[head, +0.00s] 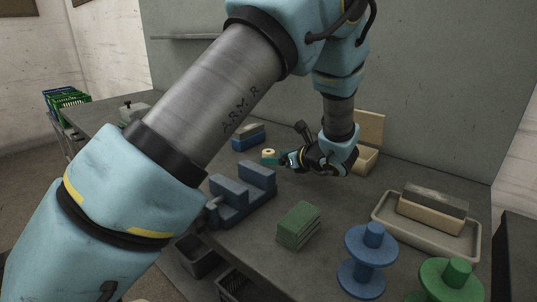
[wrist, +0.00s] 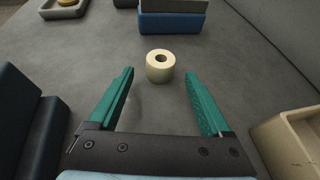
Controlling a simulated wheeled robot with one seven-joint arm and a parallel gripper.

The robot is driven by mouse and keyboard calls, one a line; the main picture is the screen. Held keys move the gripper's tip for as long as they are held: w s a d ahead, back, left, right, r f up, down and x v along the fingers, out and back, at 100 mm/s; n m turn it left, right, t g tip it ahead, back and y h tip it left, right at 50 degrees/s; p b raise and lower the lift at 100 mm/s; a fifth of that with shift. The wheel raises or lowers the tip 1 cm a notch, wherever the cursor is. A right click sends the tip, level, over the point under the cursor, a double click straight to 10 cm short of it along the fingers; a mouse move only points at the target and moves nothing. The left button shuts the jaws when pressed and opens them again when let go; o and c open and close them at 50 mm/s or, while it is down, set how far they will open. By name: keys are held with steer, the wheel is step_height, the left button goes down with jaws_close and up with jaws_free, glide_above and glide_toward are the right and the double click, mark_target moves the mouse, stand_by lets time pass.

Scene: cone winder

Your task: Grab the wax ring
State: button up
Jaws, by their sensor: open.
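The wax ring (wrist: 160,66) is a short cream cylinder with a hole in its top. It stands upright on the grey table, just beyond the fingertips in the wrist view and about centred between them. In the head view the wax ring (head: 268,153) shows small beside the green fingers. My gripper (wrist: 158,75) is open and empty, with its two green fingers low over the table on either side of the line to the ring. In the head view my gripper (head: 276,158) points left toward the ring.
A blue block with a grey top (wrist: 172,20) stands behind the ring. A wooden box (wrist: 292,140) is close on the right, and a dark blue stepped holder (head: 241,194) on the left. Green blocks (head: 298,226), a blue spool (head: 366,262) and a tray (head: 386,224) stand nearer the front.

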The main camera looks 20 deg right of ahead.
steer(key=shift+x, duration=1.1)
jaws_close()
